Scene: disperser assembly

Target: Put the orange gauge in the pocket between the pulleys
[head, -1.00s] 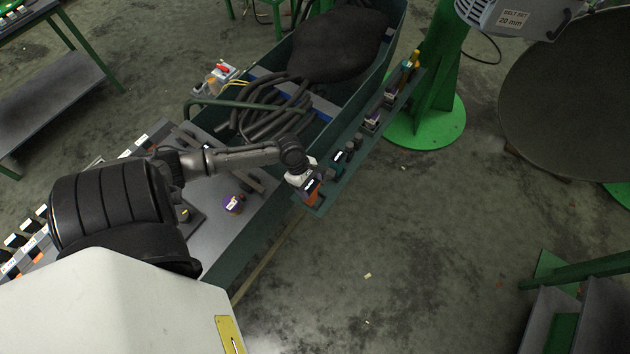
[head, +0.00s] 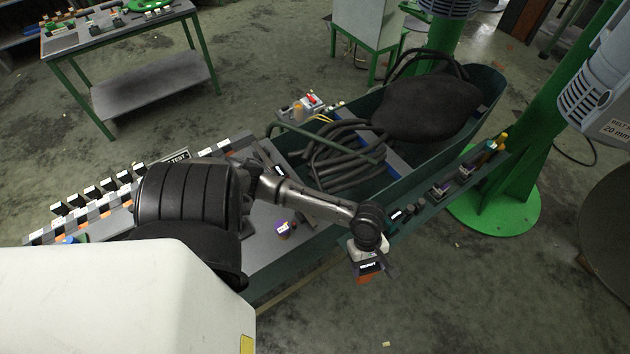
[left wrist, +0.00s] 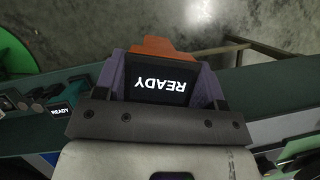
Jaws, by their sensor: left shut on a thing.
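The orange gauge (head: 365,279) hangs under my left wrist in the head view, just off the near edge of the narrow green shelf. My left gripper (head: 367,265) is shut on it. In the left wrist view, the gauge's orange body (left wrist: 165,47) shows beyond its dark display, which reads READY upside down. The two purple-grey fingers of my left gripper (left wrist: 163,80) close on its sides. I cannot make out the pulleys or the pocket between them. My right gripper is not in view.
The green shelf (head: 425,210) carries several small devices. A green trough (head: 490,110) holds black hoses and a dark sack. A grey bench (head: 262,235) bears a purple device (head: 283,230). A green column (head: 495,190) stands behind the shelf. Floor in front is free.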

